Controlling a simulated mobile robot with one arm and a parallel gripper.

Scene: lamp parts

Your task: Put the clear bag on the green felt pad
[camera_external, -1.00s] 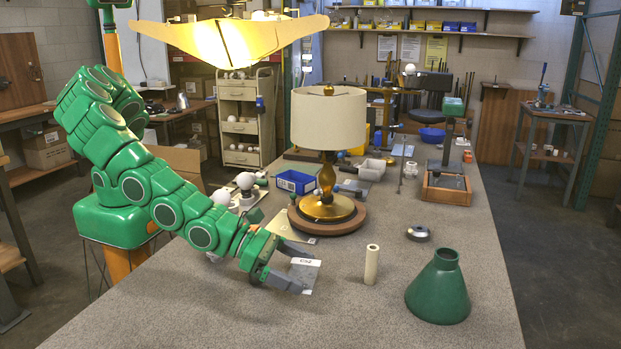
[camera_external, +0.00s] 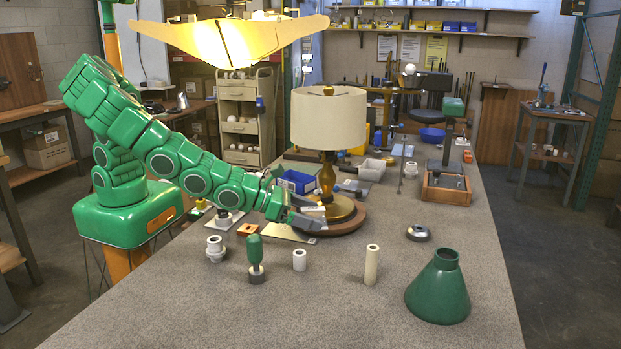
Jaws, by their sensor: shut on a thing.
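My gripper (camera_external: 314,218) is beside the front left of the table lamp's round base, low over the bench. It is shut on the clear bag (camera_external: 313,209), of which only a pale label-like strip shows between the fingers. The bag's clear part is too small and too hidden to make out. I cannot pick out the green felt pad with certainty; my forearm and gripper cover part of that area. A flat pale plate (camera_external: 285,235) lies on the bench just below my gripper.
The brass lamp (camera_external: 327,182) with its cream shade stands close to my gripper. A blue bin (camera_external: 297,181) is behind it. In front stand a green-handled tool (camera_external: 255,258), white fittings (camera_external: 300,260), a cream tube (camera_external: 371,265) and a green cone (camera_external: 438,288).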

